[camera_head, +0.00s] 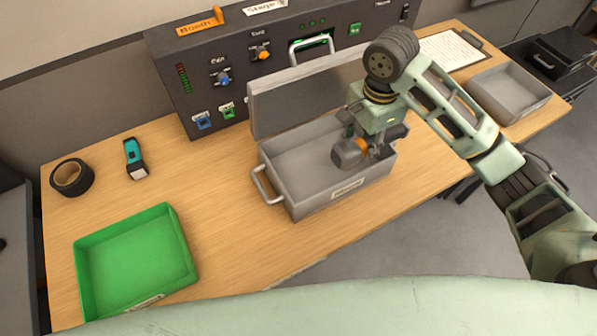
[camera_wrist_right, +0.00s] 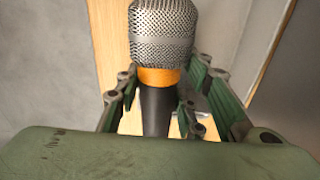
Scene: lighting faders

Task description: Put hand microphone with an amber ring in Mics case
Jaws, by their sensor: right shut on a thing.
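The hand microphone (camera_head: 345,154) has a silver mesh head and an amber ring. It also shows in the right wrist view (camera_wrist_right: 163,35), with its ring and black handle between my fingers. My right gripper (camera_head: 374,150) is shut on the handle just below the ring; in the right wrist view, the fingers (camera_wrist_right: 157,103) sit on both sides of it. The grey case (camera_head: 307,204) stands on the table with its lid raised and a label on its front, too small to read. The microphone is over the right part of the open case. My left gripper is out of view.
A control panel (camera_head: 185,82) stands behind the case. A green tray (camera_head: 184,250), a black tape roll (camera_head: 57,187) and a teal device (camera_head: 133,153) lie to the left. A grey tray (camera_head: 535,105) and clipboard (camera_head: 447,49) are at right. Wood between green tray and case is clear.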

